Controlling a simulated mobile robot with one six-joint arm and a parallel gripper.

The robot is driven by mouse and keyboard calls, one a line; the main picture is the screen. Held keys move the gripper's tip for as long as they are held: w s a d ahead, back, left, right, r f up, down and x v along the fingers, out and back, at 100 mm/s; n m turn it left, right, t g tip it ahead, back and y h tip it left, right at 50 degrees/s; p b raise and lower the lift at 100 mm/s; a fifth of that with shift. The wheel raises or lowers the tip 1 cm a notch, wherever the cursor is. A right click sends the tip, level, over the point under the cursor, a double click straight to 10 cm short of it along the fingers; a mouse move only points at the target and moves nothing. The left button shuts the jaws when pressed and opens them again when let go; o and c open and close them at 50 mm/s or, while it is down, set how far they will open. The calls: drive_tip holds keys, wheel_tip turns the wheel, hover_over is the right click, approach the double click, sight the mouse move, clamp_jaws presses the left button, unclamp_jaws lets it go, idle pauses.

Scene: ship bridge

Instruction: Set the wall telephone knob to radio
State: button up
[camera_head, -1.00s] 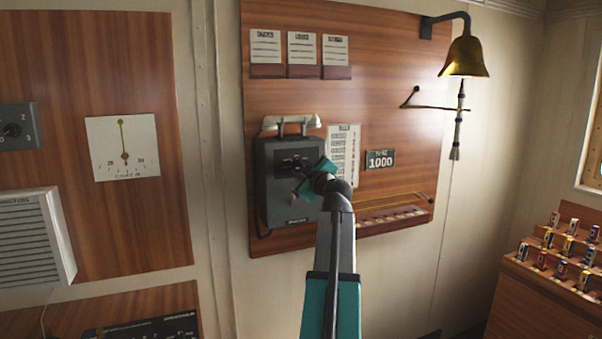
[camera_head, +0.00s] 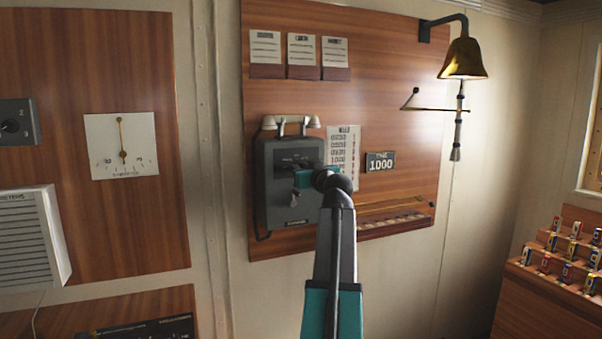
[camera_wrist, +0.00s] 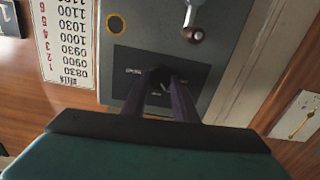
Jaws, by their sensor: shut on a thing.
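The grey wall telephone (camera_head: 274,205) hangs on the wooden panel in the head view, with its handset (camera_head: 291,123) on top. Its front also shows in the wrist view (camera_wrist: 218,70), upside down. The dark knob (camera_wrist: 160,76) sits on a black plate (camera_wrist: 128,62) with small labels too blurred to read. My gripper (camera_head: 297,180) is at the telephone's front. In the wrist view its two dark fingers (camera_wrist: 166,86) are shut on the knob, one on each side. The knob's pointer direction is mostly hidden by the fingers.
A small crank lever (camera_wrist: 192,20) stands out from the telephone face close to the knob plate. A printed list (camera_head: 343,158) and a 1000 sign (camera_head: 380,162) are to the right. A brass bell (camera_head: 463,58) hangs further right.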

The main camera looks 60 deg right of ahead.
drive_tip(key=m+p, duration=0.4)
drive_tip(key=m, duration=0.9)
drive_tip(key=shift+r, duration=0.2)
drive_tip(key=m+p, duration=0.2)
drive_tip(key=m, duration=0.2)
drive_tip(key=m+p, duration=0.3)
drive_tip(key=shift+m, duration=0.3)
drive_tip(key=m+p, duration=0.2)
drive_tip(key=m, duration=0.1)
drive_tip(key=shift+m+p, duration=0.3)
drive_tip(key=shift+p, duration=0.1)
drive_tip(key=shift+f+m+p, duration=0.15)
drive_tip(key=shift+m+p, duration=0.7)
drive_tip(key=shift+m, duration=0.25)
